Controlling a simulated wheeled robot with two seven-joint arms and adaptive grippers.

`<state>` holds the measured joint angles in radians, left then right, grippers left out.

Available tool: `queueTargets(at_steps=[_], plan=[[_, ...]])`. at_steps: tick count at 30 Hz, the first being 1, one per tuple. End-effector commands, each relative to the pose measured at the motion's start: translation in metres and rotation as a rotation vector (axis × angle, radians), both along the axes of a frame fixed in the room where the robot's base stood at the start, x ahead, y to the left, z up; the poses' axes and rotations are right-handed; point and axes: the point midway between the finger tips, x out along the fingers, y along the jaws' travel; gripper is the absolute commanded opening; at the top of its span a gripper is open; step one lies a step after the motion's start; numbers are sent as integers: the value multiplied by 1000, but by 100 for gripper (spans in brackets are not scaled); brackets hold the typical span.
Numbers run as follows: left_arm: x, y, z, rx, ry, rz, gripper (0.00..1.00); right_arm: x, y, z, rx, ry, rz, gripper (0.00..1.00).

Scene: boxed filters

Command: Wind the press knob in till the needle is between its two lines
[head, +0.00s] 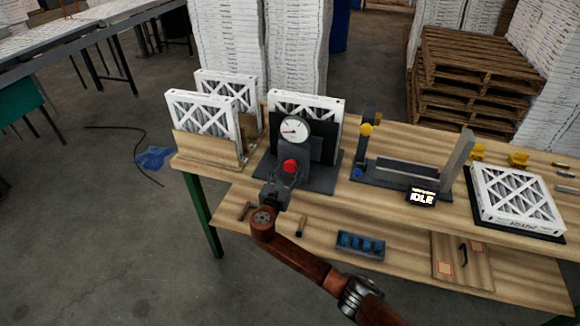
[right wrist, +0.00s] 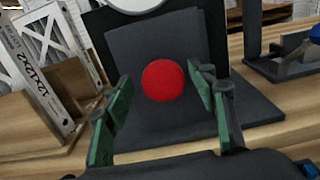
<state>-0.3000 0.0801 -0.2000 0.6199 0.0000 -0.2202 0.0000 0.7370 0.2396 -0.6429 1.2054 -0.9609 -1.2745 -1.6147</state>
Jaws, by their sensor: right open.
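The press (head: 316,157) stands on the wooden bench, with a boxed filter (head: 323,101) upright behind its dark plate. Its round white gauge (head: 295,129) sits above the red knob (head: 290,166). The gauge has a needle, but its two lines are too small to tell apart from here. In the right wrist view the knob (right wrist: 163,80) faces me, between and beyond the open fingers. My right gripper (head: 277,190) is open, in front of and just below the knob, and I see no contact. The gauge is mostly cut off in the wrist view. My left gripper is not in view.
Two filters (head: 203,117) stand in a wooden rack left of the press. To the right are a fixture with a yellow knob (head: 366,129), a display reading IDLE (head: 422,197) and a flat filter (head: 517,199). A lower shelf holds a blue-celled tray (head: 360,245).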

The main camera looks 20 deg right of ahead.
Motion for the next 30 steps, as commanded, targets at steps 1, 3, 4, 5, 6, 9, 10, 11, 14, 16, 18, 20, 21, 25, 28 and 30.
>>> queueTargets(at_steps=[1,3,4,5,6,9,10,11,14,16,18,20,21,25,28,30], plan=[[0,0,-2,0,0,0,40,5,-4,-1,-2,1,-2,52],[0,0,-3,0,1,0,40,10,-8,0,-1,0,-3,52],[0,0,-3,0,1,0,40,11,-9,0,-1,-1,-3,52],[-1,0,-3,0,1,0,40,12,-10,0,-1,-1,-3,52],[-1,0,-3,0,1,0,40,14,-11,0,-1,-1,-3,52],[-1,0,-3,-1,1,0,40,14,-13,0,1,-1,-3,52],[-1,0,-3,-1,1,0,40,14,-13,0,1,-1,-3,52],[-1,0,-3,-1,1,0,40,14,-13,0,1,-1,-4,52],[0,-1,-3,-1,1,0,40,14,-13,0,1,-1,-4,52],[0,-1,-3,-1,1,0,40,14,-14,0,1,-1,-5,48],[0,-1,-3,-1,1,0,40,14,-14,0,1,-1,-5,43],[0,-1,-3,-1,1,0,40,14,-14,0,1,-1,-5,39],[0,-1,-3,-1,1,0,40,14,-14,0,1,-1,-5,37],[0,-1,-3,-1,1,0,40,14,-14,0,1,-1,-5,28],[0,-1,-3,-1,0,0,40,14,-14,0,1,-1,-5,21],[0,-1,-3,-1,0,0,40,14,-14,0,1,-1,-5,16]])
